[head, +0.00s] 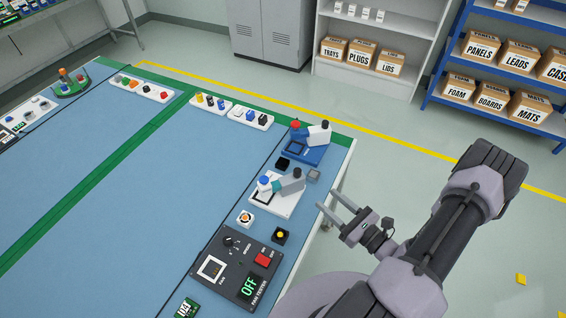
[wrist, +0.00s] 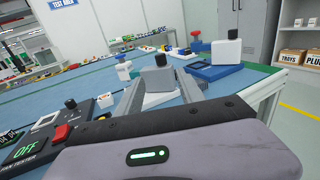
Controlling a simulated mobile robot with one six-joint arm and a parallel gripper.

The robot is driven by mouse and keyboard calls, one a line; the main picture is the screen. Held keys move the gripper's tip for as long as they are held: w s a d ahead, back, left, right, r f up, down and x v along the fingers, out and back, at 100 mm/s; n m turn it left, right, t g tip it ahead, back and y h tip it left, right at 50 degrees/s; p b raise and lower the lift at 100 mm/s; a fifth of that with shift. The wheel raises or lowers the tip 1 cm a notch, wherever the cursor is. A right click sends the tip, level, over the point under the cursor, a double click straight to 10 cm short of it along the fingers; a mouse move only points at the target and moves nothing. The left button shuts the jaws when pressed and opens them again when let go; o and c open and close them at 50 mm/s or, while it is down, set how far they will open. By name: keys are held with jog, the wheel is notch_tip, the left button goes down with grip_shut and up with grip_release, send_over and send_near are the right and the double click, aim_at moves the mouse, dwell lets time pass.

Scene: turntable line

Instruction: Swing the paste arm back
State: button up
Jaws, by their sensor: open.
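A white-based fixture (head: 283,208) stands near the table's right edge. Its grey swing arm (head: 291,185) carries a black knob and reaches left to a blue-topped white part (head: 265,184); this looks like the paste arm, but no label shows. In the wrist view the grey arm (wrist: 158,80) with its black knob stands beyond and between my fingers. My gripper (head: 327,198) is open and empty, just right of the fixture by the table edge, apart from it in the head view. The wrist view (wrist: 160,91) shows both fingers pointing at the arm.
Grey and black blocks lie nearby. The fan tester (head: 232,264) and a yellow button (head: 281,235) are in front. The blue table's middle (head: 150,200) is clear.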

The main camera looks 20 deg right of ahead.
aim_at(280, 186)
jog(key=b+x, duration=0.3)
jog(key=x, duration=1.4)
jog(key=shift+w, duration=0.2)
grip_shut()
jog(key=shift+f, duration=0.1)
dwell(0.5)
